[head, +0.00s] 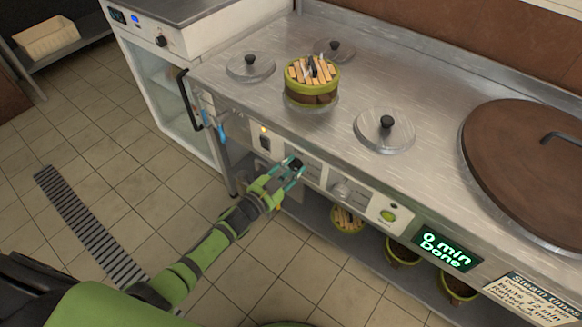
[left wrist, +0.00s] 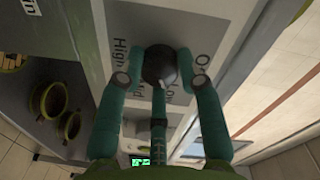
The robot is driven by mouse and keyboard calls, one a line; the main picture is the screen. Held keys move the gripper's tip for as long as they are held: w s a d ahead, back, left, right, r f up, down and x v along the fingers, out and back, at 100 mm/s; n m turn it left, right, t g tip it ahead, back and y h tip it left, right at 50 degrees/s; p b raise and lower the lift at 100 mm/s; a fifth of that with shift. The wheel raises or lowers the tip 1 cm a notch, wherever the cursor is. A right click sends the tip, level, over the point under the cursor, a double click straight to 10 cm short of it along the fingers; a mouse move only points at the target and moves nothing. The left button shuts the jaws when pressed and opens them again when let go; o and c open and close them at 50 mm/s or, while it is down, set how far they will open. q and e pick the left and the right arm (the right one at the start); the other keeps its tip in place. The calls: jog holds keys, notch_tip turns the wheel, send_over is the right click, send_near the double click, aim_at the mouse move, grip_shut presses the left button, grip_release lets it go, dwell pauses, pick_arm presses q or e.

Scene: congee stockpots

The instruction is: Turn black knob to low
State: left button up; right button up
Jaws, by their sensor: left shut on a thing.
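The black knob (left wrist: 160,68) sits on a grey label plate (left wrist: 128,43) on the front panel of the steel counter. In the left wrist view the plate carries the words High and Low and a partly hidden word starting with O. A light mark shows on the knob's face. My left gripper (left wrist: 160,75) has its fingers on both sides of the knob and is shut on it. In the head view the left gripper (head: 289,172) reaches the panel, and its fingers partly cover the knob (head: 296,164). My right gripper is not in view.
A second, grey knob (head: 341,190) and a green button (head: 388,215) sit further right on the panel. A display (head: 447,248) reads 0 min Done. A steamer basket (head: 312,82) and lids stand on the counter. Several pots (head: 403,251) sit on the shelf below.

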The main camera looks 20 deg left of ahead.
pick_arm(q)
jog(key=shift+n, duration=0.5)
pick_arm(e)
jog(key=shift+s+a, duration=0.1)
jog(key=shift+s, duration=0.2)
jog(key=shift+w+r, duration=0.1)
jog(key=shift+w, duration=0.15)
pick_arm(q)
jog(key=o, duration=1.2)
jog(key=shift+r, duration=0.1)
jog(key=shift+c, duration=0.2)
jog(key=v, duration=1.2)
